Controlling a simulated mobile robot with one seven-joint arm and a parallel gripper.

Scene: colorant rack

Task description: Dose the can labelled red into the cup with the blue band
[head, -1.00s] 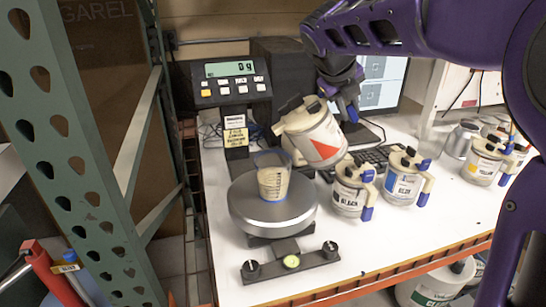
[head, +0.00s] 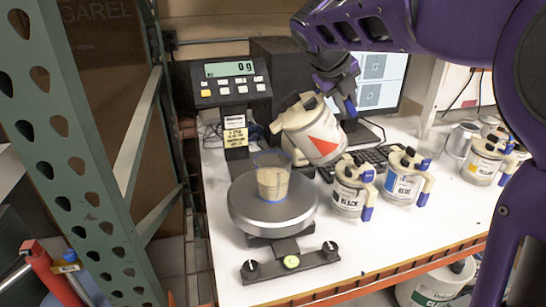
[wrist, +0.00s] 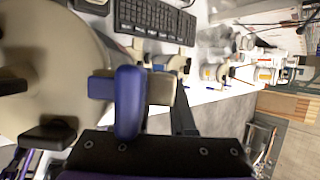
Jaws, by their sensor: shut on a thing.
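My gripper (head: 343,95) is shut on the can with the red label (head: 317,132). The can is held in the air, tilted with its lid end toward the upper left, just up and right of the cup. The can also fills the left of the wrist view (wrist: 60,75), with its blue-tipped handle (wrist: 130,90) at the jaws. The cup with the blue band (head: 272,184) stands upright on the round scale pan (head: 300,212). It holds a pale beige content. The scale display (head: 229,69) reads 0 g. No stream from the can is visible.
The black can (head: 350,190) and blue can (head: 402,182) stand right of the scale. The yellow can (head: 482,162) and clear jars (head: 459,139) are farther right. A keyboard (head: 374,156) and monitor (head: 383,78) are behind. A green rack post (head: 75,150) borders the left.

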